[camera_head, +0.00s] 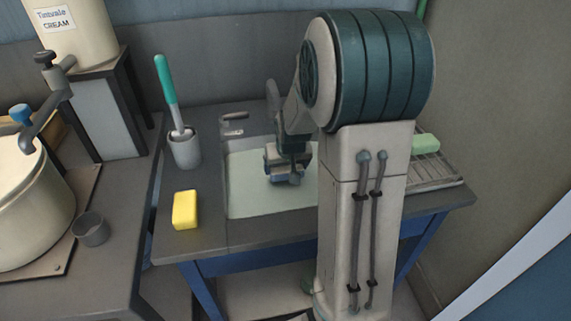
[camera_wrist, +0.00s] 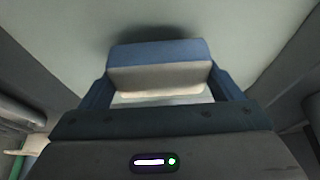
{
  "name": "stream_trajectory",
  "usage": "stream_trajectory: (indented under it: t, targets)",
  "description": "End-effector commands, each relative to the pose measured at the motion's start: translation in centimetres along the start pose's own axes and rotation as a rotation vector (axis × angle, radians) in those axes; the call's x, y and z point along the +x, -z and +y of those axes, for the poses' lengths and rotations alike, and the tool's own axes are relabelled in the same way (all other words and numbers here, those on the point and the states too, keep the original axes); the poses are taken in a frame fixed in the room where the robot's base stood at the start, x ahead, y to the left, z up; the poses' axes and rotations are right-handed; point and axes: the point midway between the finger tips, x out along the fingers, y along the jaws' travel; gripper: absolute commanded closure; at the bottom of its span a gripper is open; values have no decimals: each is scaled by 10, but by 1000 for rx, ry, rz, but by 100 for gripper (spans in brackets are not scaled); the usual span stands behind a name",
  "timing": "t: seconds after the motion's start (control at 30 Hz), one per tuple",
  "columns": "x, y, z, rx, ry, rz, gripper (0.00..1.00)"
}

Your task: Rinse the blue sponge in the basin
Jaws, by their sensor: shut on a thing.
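The basin (camera_head: 245,198) is set in the grey counter, with a pale, flat surface inside that may be water. My gripper (camera_head: 285,172) is over the basin, pointing down. It is shut on the blue sponge (camera_wrist: 158,54), which has a blue layer and a pale layer and spans between the two fingers in the wrist view. The sponge also shows small and partly hidden under the gripper in the head view (camera_head: 291,180). Pale basin surface surrounds it in the wrist view. I cannot tell whether the sponge touches the water. My arm hides the basin's right part.
A yellow sponge (camera_head: 185,210) lies on the counter left of the basin. A brush with a teal handle (camera_head: 166,80) stands in a grey holder (camera_head: 185,150). A tap (camera_head: 232,122) is behind the basin. A green sponge (camera_head: 425,143) lies on the rack (camera_head: 435,172) at right.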

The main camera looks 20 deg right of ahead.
Motion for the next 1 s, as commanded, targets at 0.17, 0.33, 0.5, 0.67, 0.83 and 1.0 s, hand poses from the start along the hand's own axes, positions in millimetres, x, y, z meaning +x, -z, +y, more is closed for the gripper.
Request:
stream_trajectory:
  t: [0.17,0.33,0.5,0.67,0.83,1.0]
  targets:
    - [21,-9,0,0,0,0,37]
    - [37,-16,0,0,0,-1,37]
    - [53,-22,0,0,0,-1,37]
    - [66,-27,0,1,0,0,37]
    - [72,-30,0,1,0,0,37]
    - [72,-30,0,0,0,0,37]
